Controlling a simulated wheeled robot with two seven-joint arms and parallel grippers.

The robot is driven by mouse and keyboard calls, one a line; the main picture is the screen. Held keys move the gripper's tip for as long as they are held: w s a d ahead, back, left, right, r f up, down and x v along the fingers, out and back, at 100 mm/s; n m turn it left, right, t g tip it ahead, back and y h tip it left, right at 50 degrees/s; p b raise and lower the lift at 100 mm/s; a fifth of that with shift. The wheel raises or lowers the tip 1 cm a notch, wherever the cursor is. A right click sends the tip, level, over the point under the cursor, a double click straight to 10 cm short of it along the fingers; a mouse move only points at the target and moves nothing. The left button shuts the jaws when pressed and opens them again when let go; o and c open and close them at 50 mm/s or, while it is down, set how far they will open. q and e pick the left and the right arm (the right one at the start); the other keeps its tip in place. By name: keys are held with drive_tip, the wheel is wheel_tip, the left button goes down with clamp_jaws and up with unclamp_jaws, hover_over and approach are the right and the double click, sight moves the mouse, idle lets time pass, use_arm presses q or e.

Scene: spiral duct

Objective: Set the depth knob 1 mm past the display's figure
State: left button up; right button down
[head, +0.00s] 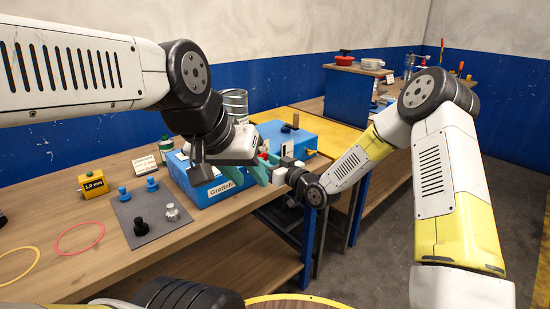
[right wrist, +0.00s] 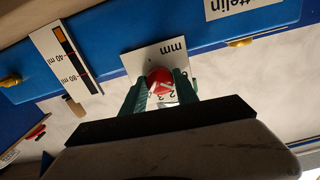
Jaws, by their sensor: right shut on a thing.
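The display (head: 92,184) is a small yellow box on the bench at left, and its figure looks like 1.0 mm. The depth knob (right wrist: 159,80) is red with a white mark, on a white plate (right wrist: 148,60) marked mm. Digits 2 and 3 show beside it; which figure the mark meets is unclear. My right gripper (right wrist: 162,92) is shut on the knob, one green finger on each side. In the head view the knob is mostly hidden by the hands. My left gripper (head: 246,178) is at the blue box's front, its teal fingers apart, with nothing seen between them.
The blue box (head: 204,194) carries a Grattelin label. A grey mat (head: 156,215) with blue, black and silver knobs lies to its left. A white scale strip (right wrist: 68,60) marked in ml is beside the plate. Red and yellow rings lie at the bench's left.

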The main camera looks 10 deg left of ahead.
drive_tip(key=shift+f+m, duration=0.1)
drive_tip(key=shift+m, duration=3.6)
drive_tip(key=c, duration=0.9)
unclamp_jaws()
drive_tip(key=shift+c, duration=0.2)
drive_tip(key=shift+d, duration=0.1)
drive_tip(key=v, duration=0.7)
drive_tip(key=shift+s+d, duration=0.25)
drive_tip(key=shift+d, duration=0.05)
